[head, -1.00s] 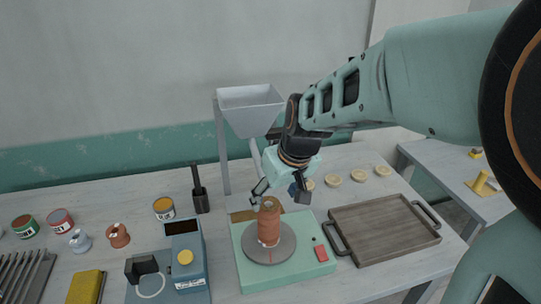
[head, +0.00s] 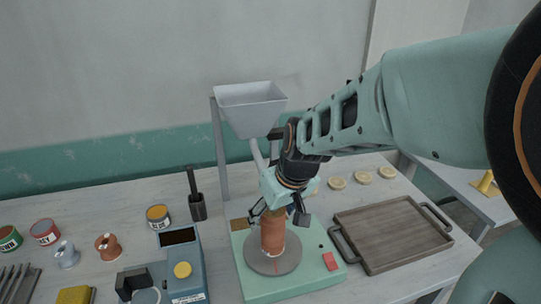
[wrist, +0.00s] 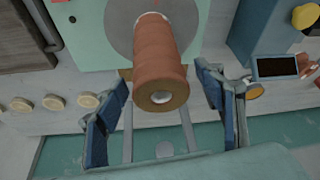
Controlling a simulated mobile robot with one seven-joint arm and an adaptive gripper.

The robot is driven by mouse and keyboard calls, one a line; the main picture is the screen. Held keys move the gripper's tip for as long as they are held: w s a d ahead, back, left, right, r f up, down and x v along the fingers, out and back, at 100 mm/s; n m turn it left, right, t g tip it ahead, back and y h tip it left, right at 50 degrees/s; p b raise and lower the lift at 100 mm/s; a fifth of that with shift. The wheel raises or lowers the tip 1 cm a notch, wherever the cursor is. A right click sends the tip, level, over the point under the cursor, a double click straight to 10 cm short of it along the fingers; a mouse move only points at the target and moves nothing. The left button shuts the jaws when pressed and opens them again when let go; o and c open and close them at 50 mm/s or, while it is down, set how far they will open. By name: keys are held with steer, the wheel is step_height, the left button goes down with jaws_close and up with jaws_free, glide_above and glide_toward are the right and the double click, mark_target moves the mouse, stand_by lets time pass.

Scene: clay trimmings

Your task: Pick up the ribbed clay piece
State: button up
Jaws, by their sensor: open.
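The ribbed clay piece (head: 273,238) is a tall reddish-brown cylinder with a hole in its top. It stands upright on a grey round disc (head: 259,264) on a green base (head: 250,286). In the wrist view the clay piece (wrist: 160,58) rises toward the camera between the blue finger pads. My gripper (head: 279,214) is open above and around the top of the piece, one finger to each side. In the wrist view my gripper (wrist: 162,88) shows clear gaps beside the piece. I see no contact.
A wooden tray (head: 385,248) lies to the right of the base. A grey hopper (head: 250,110) on a stand rises behind. A blue device (head: 186,280) with a screen stands close to the left. Small pale discs (head: 362,178) lie at the back right.

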jaws_close()
stand_by(0.3)
steer(key=shift+r, duration=0.2)
